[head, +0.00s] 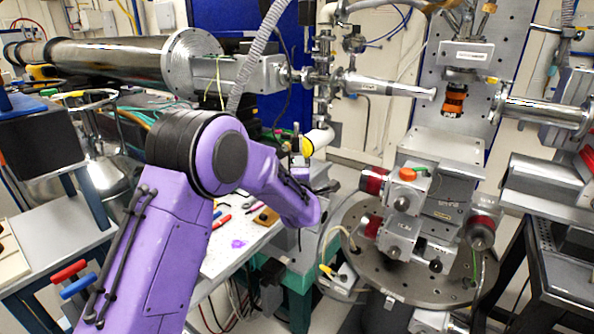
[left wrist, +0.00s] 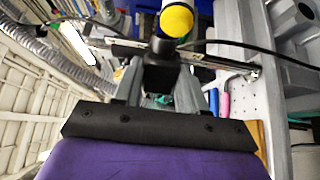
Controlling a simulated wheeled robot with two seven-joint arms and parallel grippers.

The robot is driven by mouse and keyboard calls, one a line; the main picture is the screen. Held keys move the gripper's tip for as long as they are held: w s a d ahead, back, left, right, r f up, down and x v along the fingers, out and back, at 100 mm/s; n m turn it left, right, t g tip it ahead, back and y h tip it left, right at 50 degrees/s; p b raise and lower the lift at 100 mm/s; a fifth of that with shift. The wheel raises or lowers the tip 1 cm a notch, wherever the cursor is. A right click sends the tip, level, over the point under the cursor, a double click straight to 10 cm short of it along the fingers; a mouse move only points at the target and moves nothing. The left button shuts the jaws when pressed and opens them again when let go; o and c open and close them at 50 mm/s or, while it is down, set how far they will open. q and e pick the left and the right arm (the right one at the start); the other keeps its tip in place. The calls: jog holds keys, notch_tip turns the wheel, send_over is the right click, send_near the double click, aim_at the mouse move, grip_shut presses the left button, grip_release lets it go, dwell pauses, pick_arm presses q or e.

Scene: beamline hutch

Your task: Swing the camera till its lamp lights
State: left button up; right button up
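My purple left arm crosses the left and middle of the head view. A pale cylinder with a yellow end, which looks like the camera (head: 318,138), stands just beyond its wrist. Its yellow end also shows at the top of the left wrist view (left wrist: 177,19). A black block (left wrist: 162,68) sits below that end, between the two grey fingers of my left gripper (left wrist: 160,88). The fingers are apart, and the block appears to fill the gap; whether they press on it is unclear. I cannot make out a lit lamp. My right gripper is out of view.
A perforated table (head: 225,255) with hand tools lies below my left wrist. A round stage with clamps and motors (head: 385,265) stands to the right. A long metal tube (head: 105,60) runs along the upper left. Cables and a ribbed hose (head: 255,55) hang close by.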

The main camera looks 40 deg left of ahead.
pick_arm(q)
jog(key=o, duration=0.4)
jog(key=shift+w+d+r, duration=0.1)
jog(key=shift+w+d, duration=0.05)
jog(key=shift+d, duration=0.15)
jog(key=shift+c, duration=0.2)
jog(key=b+v, duration=0.2)
jog(key=v, duration=0.8)
jog(key=shift+s+d, duration=0.2)
jog(key=shift+d, duration=0.05)
